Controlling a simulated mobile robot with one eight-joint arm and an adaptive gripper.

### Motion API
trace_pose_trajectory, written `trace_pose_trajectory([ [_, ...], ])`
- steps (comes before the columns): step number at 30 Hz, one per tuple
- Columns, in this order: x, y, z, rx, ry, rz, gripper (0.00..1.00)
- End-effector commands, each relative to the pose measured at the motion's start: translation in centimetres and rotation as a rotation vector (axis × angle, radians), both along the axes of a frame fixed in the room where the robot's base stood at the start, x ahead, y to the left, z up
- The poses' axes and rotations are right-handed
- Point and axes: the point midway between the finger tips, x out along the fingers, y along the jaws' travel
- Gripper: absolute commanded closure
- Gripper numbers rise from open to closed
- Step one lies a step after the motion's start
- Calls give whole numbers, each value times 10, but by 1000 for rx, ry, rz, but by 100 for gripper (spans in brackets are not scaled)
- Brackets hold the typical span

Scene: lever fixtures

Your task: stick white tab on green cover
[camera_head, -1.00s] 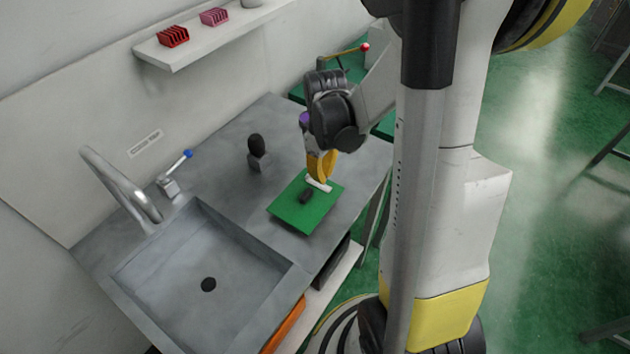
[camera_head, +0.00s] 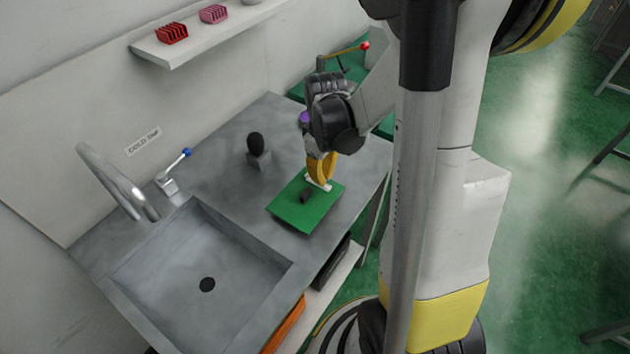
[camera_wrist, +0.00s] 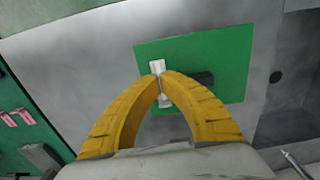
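The green cover (camera_head: 300,215) is a flat green panel lying near the right front edge of the grey counter, with a small dark block (camera_head: 305,196) on it. It also shows in the wrist view (camera_wrist: 220,50). The white tab (camera_head: 318,185) is a small pale bar over the cover's far right part, and it shows between the fingertips in the wrist view (camera_wrist: 157,66). My gripper (camera_head: 320,178) points down with its yellow fingers closed around the middle of the tab (camera_wrist: 161,76). I cannot tell whether the tab touches the cover.
A sink basin (camera_head: 205,260) with a faucet (camera_head: 115,180) and a blue-tipped lever (camera_head: 174,172) is at the left. A black knob on a grey block (camera_head: 257,150) stands behind the cover.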

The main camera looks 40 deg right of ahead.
Motion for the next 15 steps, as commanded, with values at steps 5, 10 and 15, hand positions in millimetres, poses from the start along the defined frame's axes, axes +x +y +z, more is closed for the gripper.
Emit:
trace_pose_trajectory([
  [5,0,0,-4,0,0,0,100],
  [10,0,0,-8,0,0,0,100],
  [15,0,0,-11,0,0,0,100],
])
